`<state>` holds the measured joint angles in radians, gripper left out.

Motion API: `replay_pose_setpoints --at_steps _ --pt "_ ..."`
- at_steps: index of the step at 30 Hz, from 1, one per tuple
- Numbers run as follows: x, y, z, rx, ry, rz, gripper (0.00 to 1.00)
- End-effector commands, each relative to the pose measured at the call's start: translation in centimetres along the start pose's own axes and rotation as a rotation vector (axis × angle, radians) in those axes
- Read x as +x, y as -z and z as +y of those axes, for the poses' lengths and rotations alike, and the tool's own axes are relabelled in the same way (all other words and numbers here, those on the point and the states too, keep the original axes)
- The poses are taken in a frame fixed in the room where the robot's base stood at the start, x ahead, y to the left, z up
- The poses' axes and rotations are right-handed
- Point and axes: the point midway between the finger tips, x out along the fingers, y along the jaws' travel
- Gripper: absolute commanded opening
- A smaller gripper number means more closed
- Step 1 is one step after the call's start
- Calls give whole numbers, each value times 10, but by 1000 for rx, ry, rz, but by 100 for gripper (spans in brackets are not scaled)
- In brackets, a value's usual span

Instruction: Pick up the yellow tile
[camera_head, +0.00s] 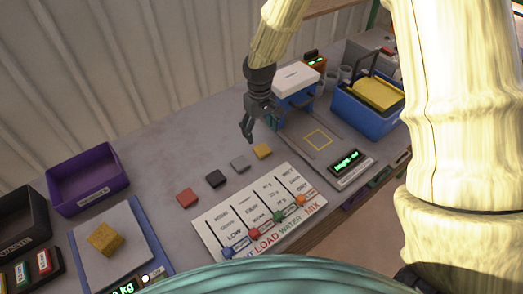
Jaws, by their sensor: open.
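The yellow tile (263,151) is a small flat square lying on the grey table, at the right end of a row of tiles. My gripper (248,135) hangs just above and to the left of the yellow tile in the picture, fingers pointing down. It is open and empty, and apart from the tile. The yellow tile is fully visible.
Grey (240,162), black (216,179) and red (185,197) tiles lie to the left. A printed board with coloured sliders (236,222) lies in front. A blue press (295,85) and blue bin (368,122) stand right. A purple tray (88,181) and a scale (148,238) stand left.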

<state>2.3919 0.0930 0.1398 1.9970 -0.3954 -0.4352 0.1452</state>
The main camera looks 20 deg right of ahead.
Motion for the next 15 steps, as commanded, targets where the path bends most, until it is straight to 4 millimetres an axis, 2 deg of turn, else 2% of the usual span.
replay_pose_setpoints --at_steps 9,15 --pt "32 -1 2 3 0 -1 71" --pt "40 -1 2 3 0 0 71"
